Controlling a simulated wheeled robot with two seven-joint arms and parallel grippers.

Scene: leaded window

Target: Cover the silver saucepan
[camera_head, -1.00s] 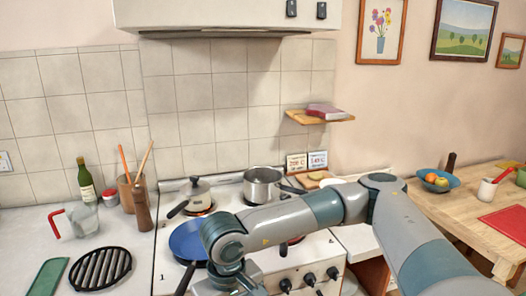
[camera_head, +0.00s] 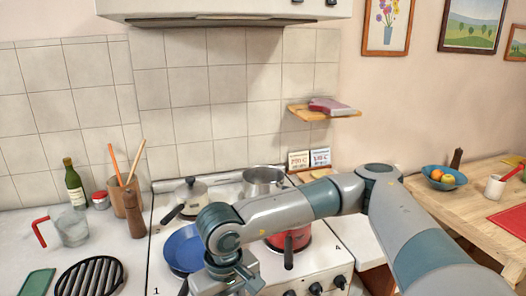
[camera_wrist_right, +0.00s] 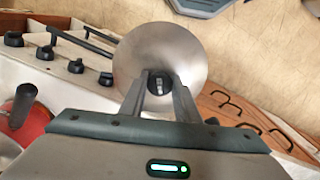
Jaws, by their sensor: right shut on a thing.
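The silver saucepan (camera_head: 262,181) stands open on the back right of the stove, its dark handle pointing to the right. My right gripper (camera_wrist_right: 158,88) is shut on the black knob of a round silver lid (camera_wrist_right: 185,48). In the wrist view the lid is held out over the floor in front of the stove. My left gripper is not in view.
A small lidded pan (camera_head: 190,192), a blue frying pan (camera_head: 184,248) and a red pot (camera_head: 290,238) share the stove (camera_head: 325,262). The red pot also shows in the wrist view (camera_wrist_right: 30,118). A wooden table (camera_head: 455,205) is at the right.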

